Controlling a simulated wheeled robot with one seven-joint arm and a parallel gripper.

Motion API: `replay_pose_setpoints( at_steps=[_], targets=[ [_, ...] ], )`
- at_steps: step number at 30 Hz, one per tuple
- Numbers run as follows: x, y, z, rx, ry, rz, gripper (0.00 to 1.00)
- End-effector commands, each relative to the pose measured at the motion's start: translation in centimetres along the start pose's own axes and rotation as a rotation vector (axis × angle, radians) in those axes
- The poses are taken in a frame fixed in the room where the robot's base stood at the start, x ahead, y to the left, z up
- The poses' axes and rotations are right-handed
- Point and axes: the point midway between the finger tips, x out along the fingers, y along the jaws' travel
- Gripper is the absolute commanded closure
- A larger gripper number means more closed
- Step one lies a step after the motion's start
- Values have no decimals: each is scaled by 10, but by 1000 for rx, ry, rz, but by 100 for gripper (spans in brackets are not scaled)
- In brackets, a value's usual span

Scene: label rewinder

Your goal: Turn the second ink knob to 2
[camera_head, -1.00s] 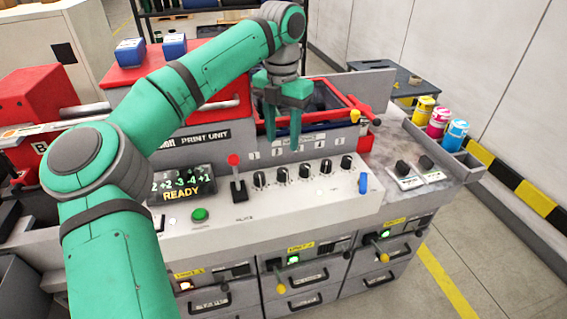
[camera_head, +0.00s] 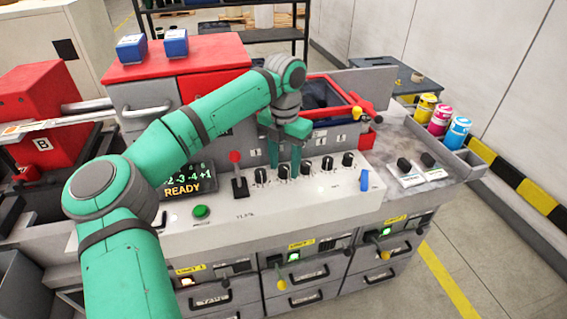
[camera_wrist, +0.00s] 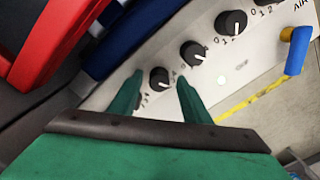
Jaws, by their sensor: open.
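A row of several black ink knobs sits on the pale sloping panel (camera_head: 330,190). The second ink knob (camera_head: 283,171) is second from the left in the head view. It also shows in the wrist view as a dark knob (camera_wrist: 159,78) with a white pointer mark. My gripper (camera_head: 284,168) is open and empty, pointing down at this knob. In the wrist view its green fingertips (camera_wrist: 153,88) lie on either side of the knob, with a gap on both sides. I cannot tell whether they reach down to its height. The numbers around this knob are partly hidden.
The first knob (camera_head: 260,176) and third knob (camera_head: 305,168) stand close on either side. A blue lever (camera_head: 364,180) is at the panel's right end.

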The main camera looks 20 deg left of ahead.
Motion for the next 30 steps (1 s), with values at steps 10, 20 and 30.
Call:
replay_pose_setpoints(
  at_steps=[10,20,30],
  targets=[
    [0,3,-2,-5,0,0,97],
    [-1,3,-2,32,0,0,98],
    [-1,2,-1,239,-1,1,98]
  ],
)
